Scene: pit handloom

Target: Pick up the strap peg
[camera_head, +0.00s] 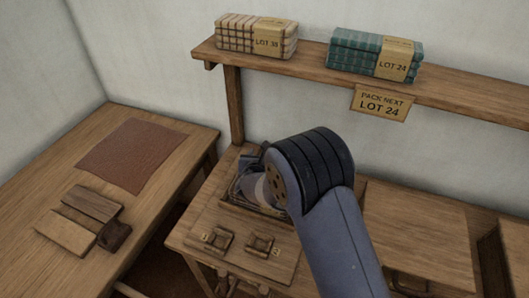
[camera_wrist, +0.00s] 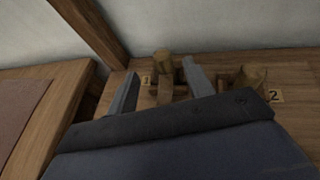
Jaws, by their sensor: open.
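In the wrist view an upright wooden peg (camera_wrist: 162,62) with a round top stands beside the tag marked 1. It shows in the gap between my gripper's fingers (camera_wrist: 160,84), beyond the tips as far as I can tell. My gripper is open, with nothing visibly held. A second, thicker round wooden piece (camera_wrist: 250,78) stands to the right, near the tag marked 2. I cannot tell for sure which piece is the strap peg. In the head view my gripper (camera_head: 250,180) is over the back of the small bench, and my arm hides what is beneath it.
Two small wooden fixtures (camera_head: 217,239) (camera_head: 260,245) sit on the bench's front board. The left table (camera_head: 160,213) holds a brown mat (camera_head: 132,156) and several wooden blocks (camera_head: 92,203). A shelf (camera_head: 310,67) behind carries two cloth bundles (camera_head: 238,32) (camera_head: 350,52); a LOT 24 sign (camera_head: 381,103) hangs there.

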